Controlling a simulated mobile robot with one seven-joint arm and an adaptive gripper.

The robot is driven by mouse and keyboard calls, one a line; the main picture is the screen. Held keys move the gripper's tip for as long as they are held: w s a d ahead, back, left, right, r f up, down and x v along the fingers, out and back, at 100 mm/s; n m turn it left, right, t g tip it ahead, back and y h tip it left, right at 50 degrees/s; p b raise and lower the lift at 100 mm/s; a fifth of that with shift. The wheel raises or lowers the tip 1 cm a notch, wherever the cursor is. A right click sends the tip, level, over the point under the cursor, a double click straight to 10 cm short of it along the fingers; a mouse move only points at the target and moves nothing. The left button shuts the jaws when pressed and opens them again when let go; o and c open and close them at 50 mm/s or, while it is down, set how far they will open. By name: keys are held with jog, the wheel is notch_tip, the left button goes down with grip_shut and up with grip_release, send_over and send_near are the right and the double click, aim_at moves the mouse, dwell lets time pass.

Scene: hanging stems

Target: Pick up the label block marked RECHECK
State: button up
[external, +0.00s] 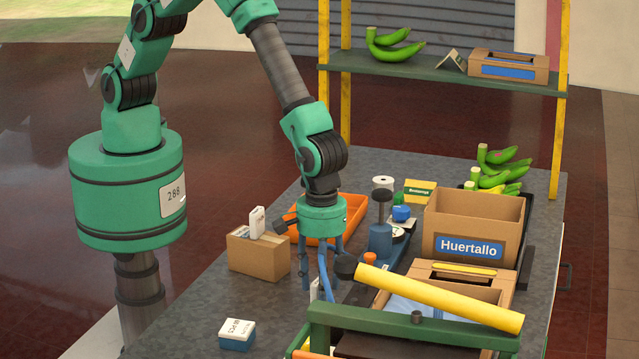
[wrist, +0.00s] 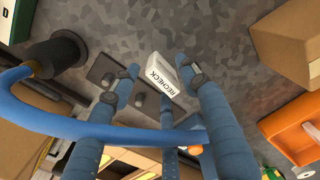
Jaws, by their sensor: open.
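The label block marked RECHECK (wrist: 161,76) is white with dark letters and lies on the grey speckled surface in the wrist view. My gripper (wrist: 157,84) is open, with its blue fingers spread around the block's place in that view. I cannot tell how far above the block the fingertips are. In the external view my gripper (external: 320,273) points down over the bench, to the right of a small cardboard box. A small white patch shows between the fingers there, mostly hidden, and may be the block.
A curved blue tube (wrist: 38,113) crosses close to the fingers. A black cylindrical head (wrist: 57,56) stands nearby. The cardboard box (external: 259,255), an orange tray (external: 356,206) and a yellow pole (external: 440,298) surround the spot. A blue-and-white block (external: 237,334) lies at the front left.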

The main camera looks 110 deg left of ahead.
jog(key=shift+c, duration=0.6)
grip_shut()
jog(key=shift+r, duration=0.15)
notch_tip(320, 180, up, 10)
jog(key=shift+f+p, duration=0.15)
jog(key=shift+p, duration=0.2)
dwell(0.3)
